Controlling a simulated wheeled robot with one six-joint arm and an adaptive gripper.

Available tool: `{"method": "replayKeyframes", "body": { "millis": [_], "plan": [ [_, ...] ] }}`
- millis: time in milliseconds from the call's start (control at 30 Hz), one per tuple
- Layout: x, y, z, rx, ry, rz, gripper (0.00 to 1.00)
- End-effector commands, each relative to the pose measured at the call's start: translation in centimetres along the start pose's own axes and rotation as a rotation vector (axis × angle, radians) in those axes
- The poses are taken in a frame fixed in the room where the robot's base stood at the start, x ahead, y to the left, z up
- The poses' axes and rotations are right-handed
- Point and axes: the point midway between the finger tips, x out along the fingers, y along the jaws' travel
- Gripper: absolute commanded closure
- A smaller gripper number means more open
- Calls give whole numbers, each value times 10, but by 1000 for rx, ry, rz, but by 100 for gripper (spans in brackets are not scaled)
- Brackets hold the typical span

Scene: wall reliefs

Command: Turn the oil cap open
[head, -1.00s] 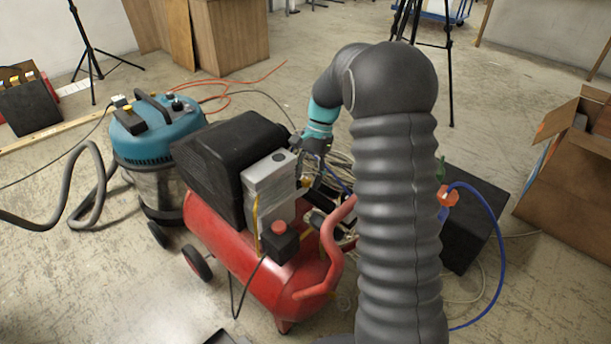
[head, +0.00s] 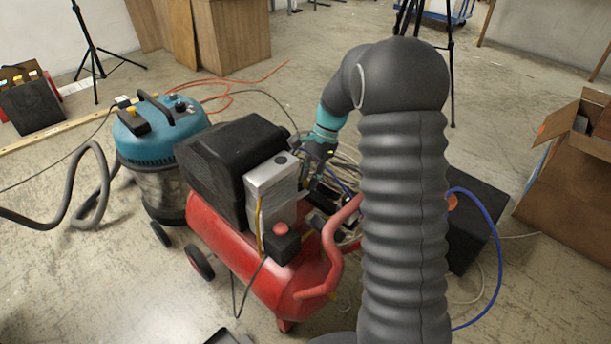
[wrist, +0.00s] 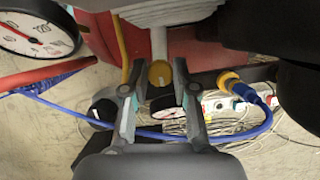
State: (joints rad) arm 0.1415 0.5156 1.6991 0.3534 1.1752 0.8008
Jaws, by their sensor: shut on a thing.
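The oil cap (wrist: 160,73) is a small yellow round knob under the grey block of the red compressor (head: 262,275). In the wrist view it lies between the two fingertips of my gripper (wrist: 160,68), which is shut on it. In the head view my gripper (head: 314,168) is at the right side of the compressor's silver block (head: 271,187). The cap cannot be made out clearly there. How far the cap is turned cannot be told.
A pressure gauge (wrist: 38,34) and a blue hose (wrist: 225,135) with a yellow fitting (wrist: 229,82) are near my gripper. A blue vacuum cleaner (head: 158,140) stands left of the compressor. A cardboard box (head: 570,190) stands at the right.

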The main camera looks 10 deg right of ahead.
Motion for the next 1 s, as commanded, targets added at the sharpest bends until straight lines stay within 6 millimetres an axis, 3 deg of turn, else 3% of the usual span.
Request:
{"method": "replayKeyframes", "body": {
  "millis": [400, 1000],
  "plan": [
    [0, 5, -2, 212, 2, -79, 100],
    [4, 5, 1, 250, -2, -90, 100]
  ]
}}
